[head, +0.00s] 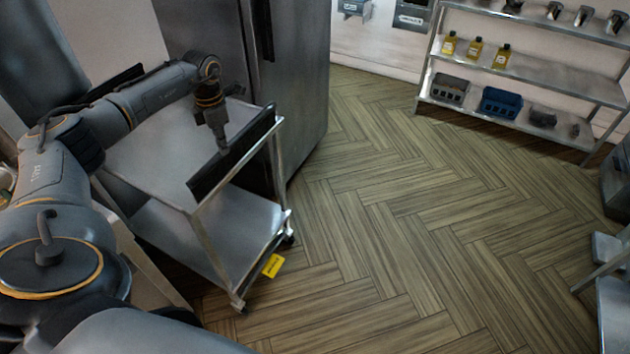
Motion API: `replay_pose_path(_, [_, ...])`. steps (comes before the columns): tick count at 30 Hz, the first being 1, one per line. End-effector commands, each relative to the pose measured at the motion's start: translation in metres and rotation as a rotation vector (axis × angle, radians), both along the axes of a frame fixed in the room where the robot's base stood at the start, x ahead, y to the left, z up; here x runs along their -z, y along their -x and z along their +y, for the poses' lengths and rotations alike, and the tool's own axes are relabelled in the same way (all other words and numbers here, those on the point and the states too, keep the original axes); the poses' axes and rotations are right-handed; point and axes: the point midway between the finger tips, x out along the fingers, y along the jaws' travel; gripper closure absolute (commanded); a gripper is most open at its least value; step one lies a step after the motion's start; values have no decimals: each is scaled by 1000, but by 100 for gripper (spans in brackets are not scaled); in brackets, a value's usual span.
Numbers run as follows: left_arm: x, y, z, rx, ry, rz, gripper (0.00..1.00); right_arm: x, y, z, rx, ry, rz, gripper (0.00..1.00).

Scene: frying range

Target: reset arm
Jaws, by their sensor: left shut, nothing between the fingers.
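My left arm comes in from the left and reaches over a metal trolley. My left gripper (222,143) points down at the trolley's right end, close to a dark panel along its edge. Its fingers are together and hold nothing. I cannot tell whether the fingertips touch the panel. My right gripper is not in the view.
The two-tier trolley (150,160) stands against a tall steel fridge (290,90). A yellow tag (272,266) shows at its foot. A shelf rack (540,75) with bottles, bins and metal jugs stands at the back right. The wooden floor (400,220) between is clear.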

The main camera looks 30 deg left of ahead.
Motion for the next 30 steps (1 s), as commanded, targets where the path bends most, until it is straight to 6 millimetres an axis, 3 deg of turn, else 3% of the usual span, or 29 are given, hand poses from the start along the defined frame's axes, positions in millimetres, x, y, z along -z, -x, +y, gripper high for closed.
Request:
replay_pose_path(8, [3, -1, -2, 0, 6, -1, 100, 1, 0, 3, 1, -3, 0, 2])
replay_pose_path(11, [18, -7, -18, -9, 57, -18, 100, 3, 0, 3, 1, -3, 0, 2])
replay_pose_path(14, [50, -22, -57, -45, 182, -59, 100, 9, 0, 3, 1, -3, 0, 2])
replay_pose_path(20, [138, -58, -177, -317, 621, -169, 100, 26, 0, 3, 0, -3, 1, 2])
replay_pose_path(21, [159, -63, -202, -423, 726, -184, 100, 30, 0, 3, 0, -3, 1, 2])
replay_pose_path(24, [215, -70, -248, -790, 977, -205, 100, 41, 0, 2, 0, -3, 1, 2])
replay_pose_path(26, [255, -65, -259, -1059, 1086, -201, 100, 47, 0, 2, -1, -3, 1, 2])
replay_pose_path(27, [285, -56, -262, -1250, 1135, -192, 100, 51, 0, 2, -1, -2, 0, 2])
replay_pose_path(30, [349, -24, -257, -1658, 1175, -170, 100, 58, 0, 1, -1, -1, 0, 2])
